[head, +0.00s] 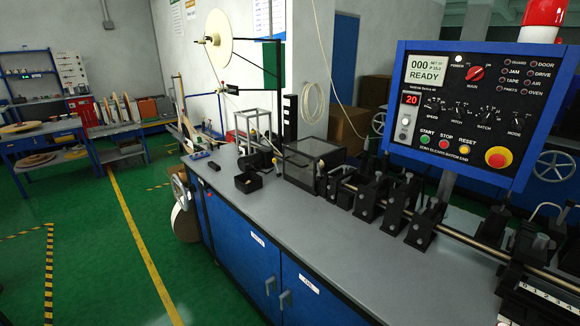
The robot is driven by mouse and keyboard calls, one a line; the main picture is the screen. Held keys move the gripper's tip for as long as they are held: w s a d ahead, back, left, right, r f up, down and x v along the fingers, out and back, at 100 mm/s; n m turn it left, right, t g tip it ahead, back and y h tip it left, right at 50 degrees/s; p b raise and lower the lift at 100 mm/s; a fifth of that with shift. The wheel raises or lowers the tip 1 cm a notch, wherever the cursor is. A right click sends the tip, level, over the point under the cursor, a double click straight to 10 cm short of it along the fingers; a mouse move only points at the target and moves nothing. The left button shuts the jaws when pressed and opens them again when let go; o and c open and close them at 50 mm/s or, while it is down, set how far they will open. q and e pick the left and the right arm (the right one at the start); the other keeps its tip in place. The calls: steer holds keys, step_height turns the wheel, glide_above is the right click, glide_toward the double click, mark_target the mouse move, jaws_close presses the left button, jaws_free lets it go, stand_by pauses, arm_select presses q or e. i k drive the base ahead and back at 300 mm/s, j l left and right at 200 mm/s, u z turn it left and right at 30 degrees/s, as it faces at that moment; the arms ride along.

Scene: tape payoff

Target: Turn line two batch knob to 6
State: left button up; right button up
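A blue-framed control panel (400,65) stands above the machine at the right of the head view. Its black face has a row of small knobs. The batch knob (486,113) is the third from the left, labelled BATCH, with tiny marks around it. Its pointer is too small to read. The speed knob (433,106) and pitch knob (458,108) are to its left, and the mode knob (516,122) is to its right. The panel's screen (426,70) reads 000 and READY. Neither of my grippers is in view.
A red main knob (475,74) and a red emergency button (498,158) are on the panel. A grey bench (300,225) with black shaft supports (370,197) runs below. Green floor (105,260) is open at left.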

mark_target(487, 117)
steer(key=z, duration=1.25)
